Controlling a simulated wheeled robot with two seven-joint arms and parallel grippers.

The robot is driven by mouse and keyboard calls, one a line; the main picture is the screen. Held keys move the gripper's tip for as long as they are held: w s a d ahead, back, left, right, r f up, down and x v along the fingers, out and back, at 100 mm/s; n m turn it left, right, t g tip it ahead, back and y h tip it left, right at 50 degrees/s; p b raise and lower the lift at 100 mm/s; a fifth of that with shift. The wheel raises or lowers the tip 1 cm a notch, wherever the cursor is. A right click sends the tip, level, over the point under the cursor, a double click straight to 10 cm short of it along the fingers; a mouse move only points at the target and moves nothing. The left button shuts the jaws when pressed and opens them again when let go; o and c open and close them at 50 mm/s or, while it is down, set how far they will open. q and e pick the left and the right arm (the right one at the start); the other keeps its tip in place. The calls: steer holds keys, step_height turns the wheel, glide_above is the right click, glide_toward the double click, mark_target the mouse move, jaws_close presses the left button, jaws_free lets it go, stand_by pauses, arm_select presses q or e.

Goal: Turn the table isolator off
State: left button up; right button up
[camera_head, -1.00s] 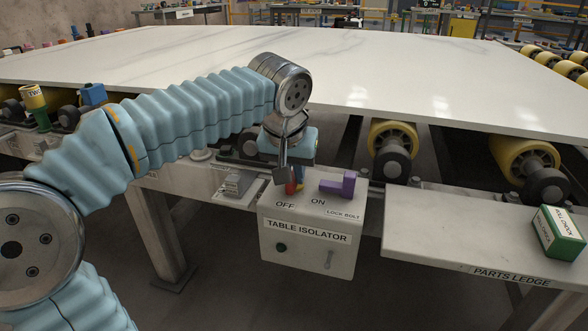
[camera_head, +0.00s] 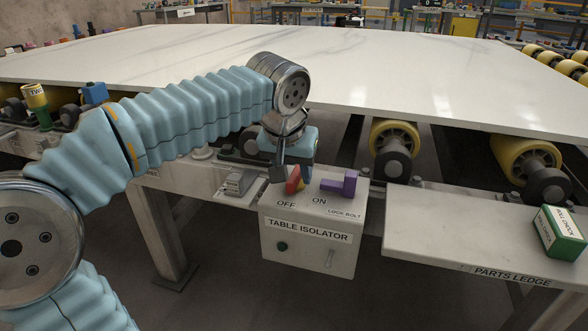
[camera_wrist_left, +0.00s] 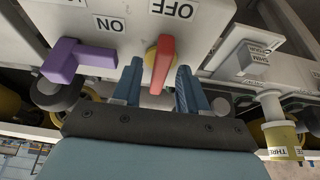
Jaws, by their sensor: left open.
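The table isolator box (camera_head: 307,264) stands at the slab table's front edge, with OFF and ON labels on top. Its red handle (camera_head: 294,181) is by the OFF label and leans at an angle. In the left wrist view the red handle (camera_wrist_left: 163,62) rises from a yellow base, between my fingers. The purple lock bolt (camera_head: 343,185) sits beside the ON label; it also shows in the wrist view (camera_wrist_left: 70,58). My left gripper (camera_head: 284,178) is open at the red handle, one finger on each side. Contact cannot be told. My right gripper is not in view.
The white slab (camera_head: 400,70) lies behind on rollers (camera_head: 393,140). The parts ledge (camera_head: 470,235) is to the right, with a green and white roll chock box (camera_head: 560,232). A grey metal block (camera_head: 237,182) is left of the isolator box. Open floor lies in front.

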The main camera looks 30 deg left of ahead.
arm_select(q)
steer(key=p+v, duration=0.3)
steer(key=v, duration=1)
steer(key=shift+r, duration=0.35)
steer(key=shift+s, duration=0.15)
